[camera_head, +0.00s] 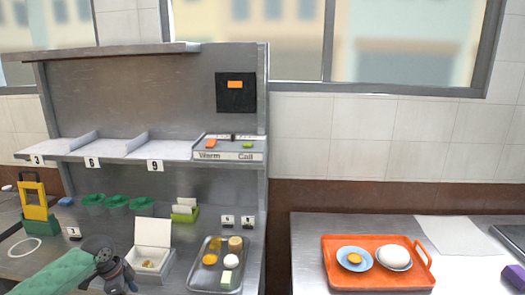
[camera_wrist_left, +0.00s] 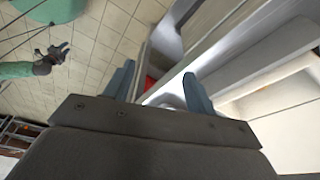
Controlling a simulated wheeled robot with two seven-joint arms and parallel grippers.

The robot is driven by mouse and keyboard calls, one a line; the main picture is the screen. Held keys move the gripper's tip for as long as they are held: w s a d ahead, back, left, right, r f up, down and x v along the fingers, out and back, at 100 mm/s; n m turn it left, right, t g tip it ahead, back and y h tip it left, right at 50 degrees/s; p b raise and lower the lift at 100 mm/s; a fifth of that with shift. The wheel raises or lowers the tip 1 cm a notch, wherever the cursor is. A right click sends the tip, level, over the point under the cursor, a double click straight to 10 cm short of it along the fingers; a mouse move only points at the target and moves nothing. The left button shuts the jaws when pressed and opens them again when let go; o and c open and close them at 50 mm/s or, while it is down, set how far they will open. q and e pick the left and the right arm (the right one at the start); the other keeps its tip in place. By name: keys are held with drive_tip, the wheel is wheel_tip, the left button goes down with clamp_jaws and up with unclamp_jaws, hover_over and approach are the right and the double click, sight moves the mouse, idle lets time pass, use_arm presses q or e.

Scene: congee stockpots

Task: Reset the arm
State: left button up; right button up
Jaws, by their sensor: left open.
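My left arm comes in from the lower left of the head view in a green sleeve. Its dark left gripper (camera_head: 122,280) is at the bottom edge, in front of the white open box (camera_head: 152,234). In the left wrist view the two blue-grey fingers of this gripper (camera_wrist_left: 160,88) stand wide apart with nothing held between them. Another green-sleeved arm, apparently my right one, shows at the upper left of the left wrist view. Its dark gripper (camera_wrist_left: 52,56) is too small to read. The head view does not show it.
A steel shelf (camera_head: 170,149) with numbered bays stands over the left counter. A metal tray (camera_head: 206,283) with food pieces lies right of the box. On the right counter, an orange tray (camera_head: 335,280) holds two plates. Bare counter (camera_head: 306,245) lies left of that tray.

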use_arm(q)
drive_tip(key=s+d+f+n+t, duration=0.1)
drive_tip(key=s+d+f, duration=0.55)
drive_tip(key=d, duration=0.25)
drive_tip(key=s+d+f+n, duration=0.2)
drive_tip(key=s+d+f, duration=0.3)
drive_tip(key=s+d, duration=0.25)
drive_tip(key=s+d+n+t+y, duration=0.25)
drive_tip(key=s+n, duration=0.65)
drive_tip(key=s, duration=1)
drive_tip(key=s+d+f+g, duration=0.1)
drive_tip(key=s+f, duration=0.1)
drive_tip(key=f, duration=1.8)
drive_tip(key=s+d+f+g, duration=0.2)
drive_tip(key=s+f, duration=0.1)
drive_tip(key=f, duration=1.8)
drive_tip(key=shift+s, duration=0.35)
